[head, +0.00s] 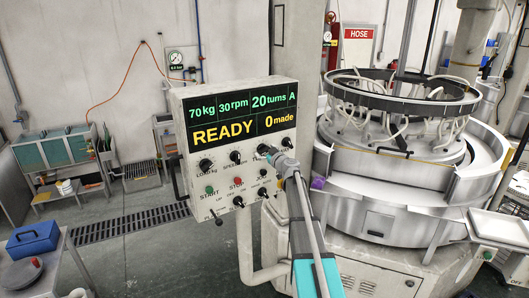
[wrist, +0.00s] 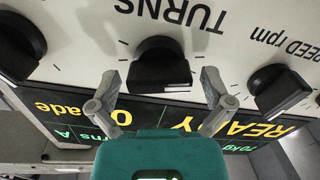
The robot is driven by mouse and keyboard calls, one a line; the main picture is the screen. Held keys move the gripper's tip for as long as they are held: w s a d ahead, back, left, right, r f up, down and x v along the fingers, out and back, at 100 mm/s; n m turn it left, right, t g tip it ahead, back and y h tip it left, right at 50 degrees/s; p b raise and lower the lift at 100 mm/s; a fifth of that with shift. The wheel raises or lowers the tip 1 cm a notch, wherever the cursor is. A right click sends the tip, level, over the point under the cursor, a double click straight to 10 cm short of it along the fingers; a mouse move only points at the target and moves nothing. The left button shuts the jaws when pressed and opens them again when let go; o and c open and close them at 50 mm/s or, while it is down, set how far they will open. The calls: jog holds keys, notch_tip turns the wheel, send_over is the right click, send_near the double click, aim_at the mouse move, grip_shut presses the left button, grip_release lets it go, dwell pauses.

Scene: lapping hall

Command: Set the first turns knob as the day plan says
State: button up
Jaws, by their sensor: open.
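The control panel (head: 219,225) carries a display (head: 240,119) reading 70 kg, 30 rpm, 20 turns, A, READY, 0 made. The black turns knob (wrist: 160,65) is near the middle of the wrist view, next to the label TURNS, which appears upside down there. A white line marks the knob's lower edge. My gripper (wrist: 160,99) is open, with one fingertip on each side of the knob's lower end; I cannot tell whether either touches it. In the head view, my gripper (head: 273,155) is at the panel and partly hides this knob. I cannot make out a day plan.
The speed knob (wrist: 281,88) and another black knob (wrist: 20,47) flank the turns knob closely. A green button (head: 210,190) and a red button (head: 238,182) sit below the knobs. The round lapping machine (head: 390,185) stands right; a blue box (head: 33,238) sits lower left.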

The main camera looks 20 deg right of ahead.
jog(key=c, duration=1)
jog(key=shift+c, duration=0.2)
jog(key=shift+m, duration=0.4)
jog(key=shift+d+m, duration=0.1)
jog(key=shift+m, duration=2.5)
jog(key=o, duration=1)
jog(key=shift+o, duration=0.2)
jog(key=shift+s, duration=0.15)
